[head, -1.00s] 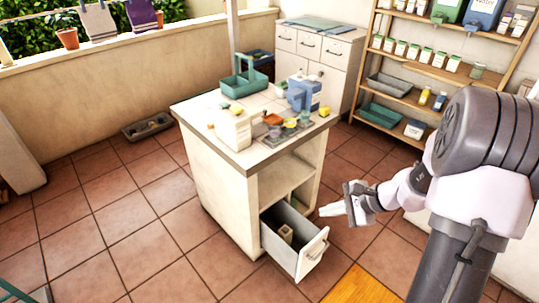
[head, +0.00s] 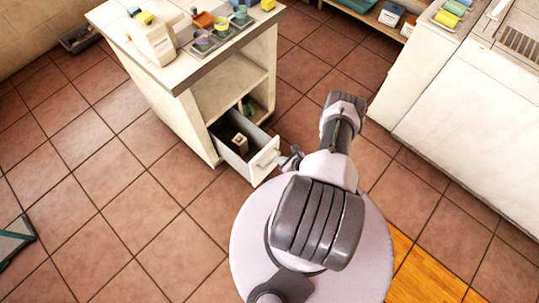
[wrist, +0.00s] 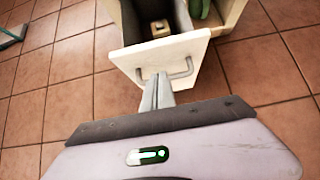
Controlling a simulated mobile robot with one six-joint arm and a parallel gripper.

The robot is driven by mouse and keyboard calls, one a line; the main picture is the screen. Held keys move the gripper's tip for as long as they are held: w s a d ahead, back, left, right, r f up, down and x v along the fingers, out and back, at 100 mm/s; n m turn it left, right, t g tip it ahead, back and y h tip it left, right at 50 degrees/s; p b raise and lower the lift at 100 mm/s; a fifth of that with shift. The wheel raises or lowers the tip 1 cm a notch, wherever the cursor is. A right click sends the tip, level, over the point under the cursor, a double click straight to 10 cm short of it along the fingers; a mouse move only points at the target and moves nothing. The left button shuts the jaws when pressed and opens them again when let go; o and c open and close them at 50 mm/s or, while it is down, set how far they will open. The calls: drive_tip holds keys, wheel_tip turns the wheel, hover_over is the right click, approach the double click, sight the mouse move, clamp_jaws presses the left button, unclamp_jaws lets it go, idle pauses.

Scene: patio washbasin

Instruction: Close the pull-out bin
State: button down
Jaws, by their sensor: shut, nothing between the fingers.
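The pull-out bin (head: 241,146) sticks out of the low front opening of the white island cabinet (head: 191,124). A small pale block-like item (head: 240,143) stands inside it. In the wrist view the bin's white front panel (wrist: 199,50) faces me, with a grey bar handle (wrist: 185,70) across it. My gripper (wrist: 155,84) is shut and empty, its fingertips right in front of the panel near the middle of the handle. I cannot tell whether they touch it. In the head view my gripper (head: 284,161) is small and partly hidden by my arm, just right of the bin front.
The island top holds a white container (head: 154,38) and a tray of small cups (head: 222,38). An open shelf (head: 225,84) is above the bin. A white counter (head: 430,90) stands at the right. The tiled floor left of the island is mostly clear.

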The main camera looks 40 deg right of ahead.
sight(265, 152)
drive_tip(key=w, duration=0.1)
drive_tip(key=w+f+b, duration=0.1)
drive_tip(key=w, duration=0.2)
drive_tip(key=shift+w+a+f, duration=0.15)
drive_tip(key=shift+f, duration=0.2)
drive_tip(key=shift+w+r+b, duration=0.1)
drive_tip(key=shift+w+b, duration=0.25)
drive_tip(key=shift+w, duration=0.3)
drive_tip(key=shift+w, duration=0.15)
